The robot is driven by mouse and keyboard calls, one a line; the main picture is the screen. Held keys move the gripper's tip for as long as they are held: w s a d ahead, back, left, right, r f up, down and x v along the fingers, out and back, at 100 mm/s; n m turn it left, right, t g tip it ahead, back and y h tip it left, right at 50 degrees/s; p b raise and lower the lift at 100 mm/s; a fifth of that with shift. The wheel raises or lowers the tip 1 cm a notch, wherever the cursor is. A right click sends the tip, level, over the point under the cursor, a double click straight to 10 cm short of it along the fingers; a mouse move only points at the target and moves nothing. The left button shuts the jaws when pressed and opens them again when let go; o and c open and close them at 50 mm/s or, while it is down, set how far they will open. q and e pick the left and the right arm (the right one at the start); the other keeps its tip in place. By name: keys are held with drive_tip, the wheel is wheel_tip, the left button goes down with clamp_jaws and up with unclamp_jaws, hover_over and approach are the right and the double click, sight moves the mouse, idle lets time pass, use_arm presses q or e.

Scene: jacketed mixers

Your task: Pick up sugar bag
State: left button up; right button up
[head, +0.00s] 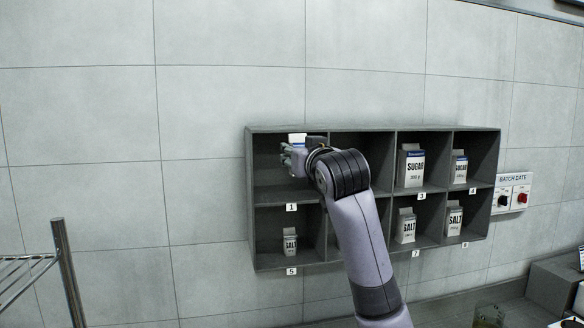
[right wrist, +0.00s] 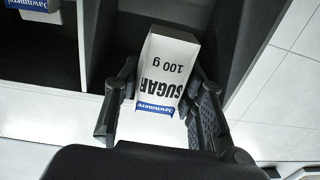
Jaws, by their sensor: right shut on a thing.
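A white sugar bag with a blue band, marked "SUGAR 100 g" (right wrist: 168,65), is between the fingers of my right gripper (right wrist: 165,90) in the right wrist view. The fingers are shut on its two sides. In the head view, my right gripper (head: 293,160) is in the upper left compartment, above label 1, and only the top of the bag (head: 297,138) shows. The rest is hidden by the gripper and wrist. I cannot tell whether the bag touches the shelf floor. My left gripper is not in view.
The grey wall shelf (head: 375,129) holds other sugar bags above labels 3 (head: 411,168) and 4 (head: 459,168). Salt bags stand in the lower row (head: 290,242). My right arm hides part of the middle compartments. A batch date panel (head: 513,192) is right of the shelf. A metal rack (head: 68,270) is at left.

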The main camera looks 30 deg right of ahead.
drive_tip(key=b+v, duration=0.3)
drive_tip(key=v, duration=0.8)
drive_tip(key=shift+s+a+b, duration=0.15)
drive_tip(key=shift+a+b, duration=0.2)
